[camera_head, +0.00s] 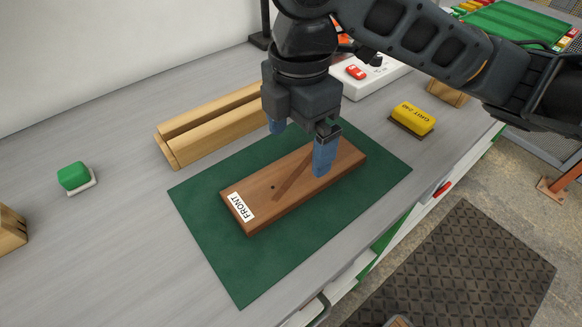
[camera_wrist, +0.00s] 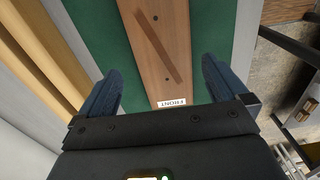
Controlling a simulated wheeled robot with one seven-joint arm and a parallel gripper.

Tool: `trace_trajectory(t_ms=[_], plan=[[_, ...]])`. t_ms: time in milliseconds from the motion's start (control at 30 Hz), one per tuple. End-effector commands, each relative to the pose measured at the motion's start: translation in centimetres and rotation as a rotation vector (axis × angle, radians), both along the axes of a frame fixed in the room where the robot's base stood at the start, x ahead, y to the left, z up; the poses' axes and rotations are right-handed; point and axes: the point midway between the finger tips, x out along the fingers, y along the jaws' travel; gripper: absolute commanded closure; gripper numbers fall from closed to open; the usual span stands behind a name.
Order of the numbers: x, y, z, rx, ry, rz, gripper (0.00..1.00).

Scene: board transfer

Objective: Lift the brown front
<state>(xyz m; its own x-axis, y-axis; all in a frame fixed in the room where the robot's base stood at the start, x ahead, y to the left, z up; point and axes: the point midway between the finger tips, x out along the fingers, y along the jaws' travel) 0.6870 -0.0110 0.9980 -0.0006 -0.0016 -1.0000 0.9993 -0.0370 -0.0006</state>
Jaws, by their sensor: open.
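The brown front (camera_head: 255,196) is a flat wooden board with a white label reading FRONT at its near left end. It lies on a green mat (camera_head: 240,278) on the grey bench. A dark diagonal strip and small dark holes show on its face. My gripper (camera_head: 298,148) is over the far right half of the board, with its blue fingers apart across the board's width. In the wrist view the brown front (camera_wrist: 160,70) lies between the open fingertips of my gripper (camera_wrist: 160,75), with green mat showing on both sides. I cannot tell how high the fingertips are above the mat.
A light wooden rail (camera_head: 212,130) stands behind the mat. A green block (camera_head: 74,177) sits at the left, and a yellow block (camera_head: 413,118) at the right. The bench's front edge runs close to the mat.

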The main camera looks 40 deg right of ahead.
Motion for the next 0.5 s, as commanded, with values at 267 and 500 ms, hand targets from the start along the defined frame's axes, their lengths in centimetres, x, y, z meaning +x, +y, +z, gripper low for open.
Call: trace_trajectory(t_ms=[267,500], plan=[[-0.2,0.2,-3.3,0.004,0.002,-0.001,0.0],[-0.2,0.2,-6.0,0.002,0.0,-0.001,0.0]])
